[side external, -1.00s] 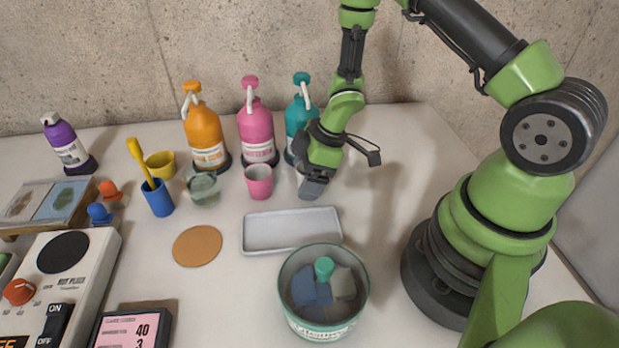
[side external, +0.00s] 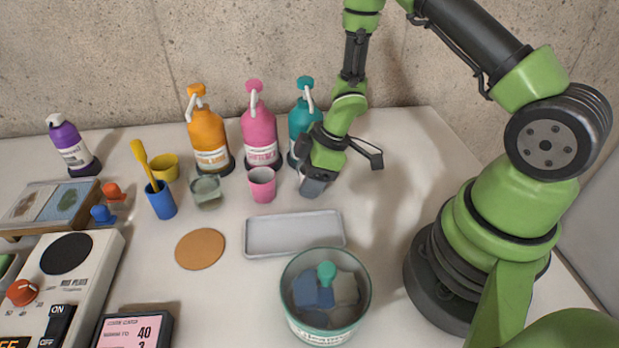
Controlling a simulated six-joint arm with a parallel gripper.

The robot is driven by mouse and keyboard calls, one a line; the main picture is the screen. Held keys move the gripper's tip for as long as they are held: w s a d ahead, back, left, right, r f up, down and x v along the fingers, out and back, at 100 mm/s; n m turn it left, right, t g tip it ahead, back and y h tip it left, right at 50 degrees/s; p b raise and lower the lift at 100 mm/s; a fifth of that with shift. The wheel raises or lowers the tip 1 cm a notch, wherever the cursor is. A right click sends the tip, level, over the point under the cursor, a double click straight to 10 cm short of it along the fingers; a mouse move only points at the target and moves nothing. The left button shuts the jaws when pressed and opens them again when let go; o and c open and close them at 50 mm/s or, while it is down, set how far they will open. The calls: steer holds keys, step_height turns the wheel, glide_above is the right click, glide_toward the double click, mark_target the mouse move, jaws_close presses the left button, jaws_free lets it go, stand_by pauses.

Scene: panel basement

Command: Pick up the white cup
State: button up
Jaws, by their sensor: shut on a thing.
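My gripper (side external: 314,186) points down in front of the teal pump bottle (side external: 303,120), to the right of the pink cup (side external: 262,184). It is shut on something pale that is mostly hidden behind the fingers. Only a thin whitish edge shows at the gripper's left side, which fits the white cup, but its shape cannot be made out. No other white cup stands in view.
Orange (side external: 208,135) and pink (side external: 259,135) pump bottles stand behind. A grey tray (side external: 293,246), a teal-rimmed tub (side external: 325,332) and a cork coaster (side external: 200,249) lie in front. A grey-green cup (side external: 206,192), blue cup (side external: 161,203) and yellow cup (side external: 165,167) stand left. The table right of the gripper is clear.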

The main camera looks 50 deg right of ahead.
steer(key=shift+r, duration=0.3)
steer(key=shift+s+d+r, duration=0.1)
steer(key=shift+s+d, duration=0.05)
steer(key=shift+s, duration=0.05)
steer(key=s+d, duration=0.5)
steer(key=shift+d, duration=0.1)
steer(key=shift+s+d+r, duration=0.1)
steer(key=shift+s+r, duration=0.05)
step_height(320, 180, up, 22)
steer(key=w+a+n+g, duration=0.2)
steer(key=a+n+g, duration=0.1)
steer(key=a+n, duration=0.55)
steer(key=w+a+n+g, duration=0.2)
steer(key=a+n, duration=0.3)
steer(key=a, duration=0.6)
steer(key=shift+y, duration=0.4)
steer(key=f, duration=2.3)
steer(key=shift+d, duration=0.35)
